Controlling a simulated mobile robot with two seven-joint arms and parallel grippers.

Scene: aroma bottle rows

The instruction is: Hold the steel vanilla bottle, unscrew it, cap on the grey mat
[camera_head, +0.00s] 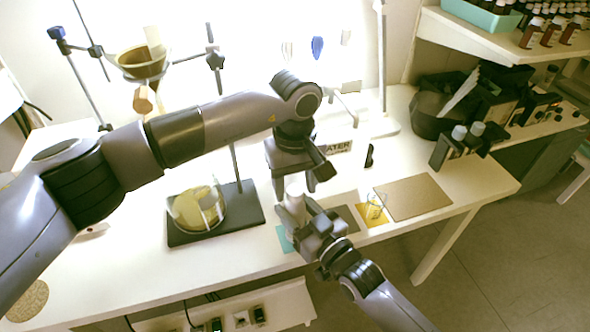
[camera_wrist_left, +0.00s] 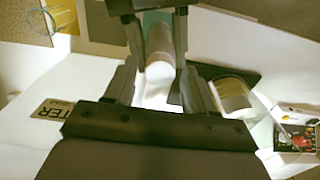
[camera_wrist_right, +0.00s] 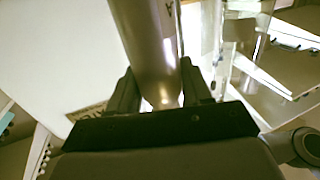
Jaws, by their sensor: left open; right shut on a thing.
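The steel vanilla bottle (camera_head: 296,208) stands near the bench's front edge, grey with a pale cap (camera_head: 295,188). My right gripper (camera_head: 304,214) is shut on its body; the right wrist view shows the steel body (camera_wrist_right: 148,35) between the fingers (camera_wrist_right: 160,92). My left gripper (camera_head: 296,183) points down over the bottle top. In the left wrist view its open fingers (camera_wrist_left: 155,92) stand on either side of the white cap (camera_wrist_left: 156,86); whether they touch it I cannot tell. The grey mat (camera_head: 346,216) lies just right of the bottle, its surface bare where visible.
A teal mat (camera_head: 285,240) lies by the bottle. A small glass beaker (camera_head: 375,206) stands on a yellow mat (camera_head: 373,221), beside a brown board (camera_head: 418,197). A round glass dish (camera_head: 197,209) sits on a dark stand base (camera_head: 248,213) at left. Dark bottles (camera_head: 458,140) stand at right.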

